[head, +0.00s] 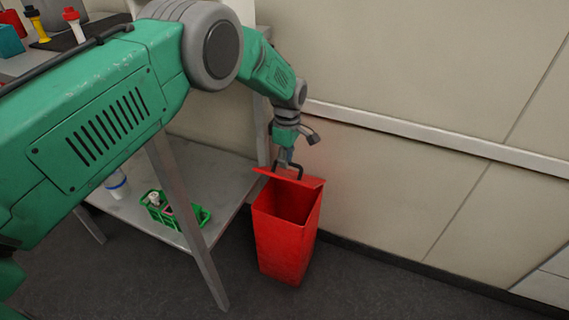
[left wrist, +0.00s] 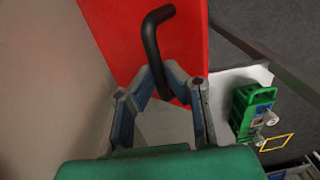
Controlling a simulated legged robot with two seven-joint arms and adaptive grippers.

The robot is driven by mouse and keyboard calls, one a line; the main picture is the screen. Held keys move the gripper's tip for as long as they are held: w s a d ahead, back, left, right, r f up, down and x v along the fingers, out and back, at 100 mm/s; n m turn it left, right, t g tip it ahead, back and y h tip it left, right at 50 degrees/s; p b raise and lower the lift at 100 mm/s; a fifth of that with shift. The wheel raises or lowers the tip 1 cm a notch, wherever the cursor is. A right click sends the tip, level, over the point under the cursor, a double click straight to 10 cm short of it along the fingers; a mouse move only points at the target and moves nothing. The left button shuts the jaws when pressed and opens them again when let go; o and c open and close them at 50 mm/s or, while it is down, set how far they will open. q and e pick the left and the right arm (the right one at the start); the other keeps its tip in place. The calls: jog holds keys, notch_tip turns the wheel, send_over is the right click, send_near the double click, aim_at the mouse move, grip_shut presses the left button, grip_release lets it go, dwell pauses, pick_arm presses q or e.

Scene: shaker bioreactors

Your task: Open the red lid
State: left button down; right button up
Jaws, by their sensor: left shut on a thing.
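The red bin (head: 285,245) stands on the floor beside the metal table, with its dark inside visible from above. Its red lid (head: 308,181) is raised at the bin's rear edge and shows as a thin tilted strip. The lid also fills the upper middle of the left wrist view (left wrist: 110,35). A black bent handle (left wrist: 152,45) is on the lid. My left gripper (left wrist: 160,75) is shut on the handle, which passes between its fingertips. In the head view this gripper (head: 286,160) is just above the lid. My right gripper is not in view.
The metal table's lower shelf (head: 220,168) is left of the bin and holds a green crate (head: 157,212) with small items. A table leg (head: 185,205) stands nearby. The wall (head: 400,180) is close behind the bin. Floor to the right is clear.

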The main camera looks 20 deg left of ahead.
aim_at(289, 175)
pick_arm(q)
jog(key=shift+d, duration=0.4)
jog(key=c, duration=1.6)
grip_release()
jog(key=shift+a+r, duration=0.1)
jog(key=shift+r, duration=0.15)
notch_tip(289, 175, up, 11)
jog(key=shift+w+d+r, duration=0.2)
jog(key=shift+w, duration=0.2)
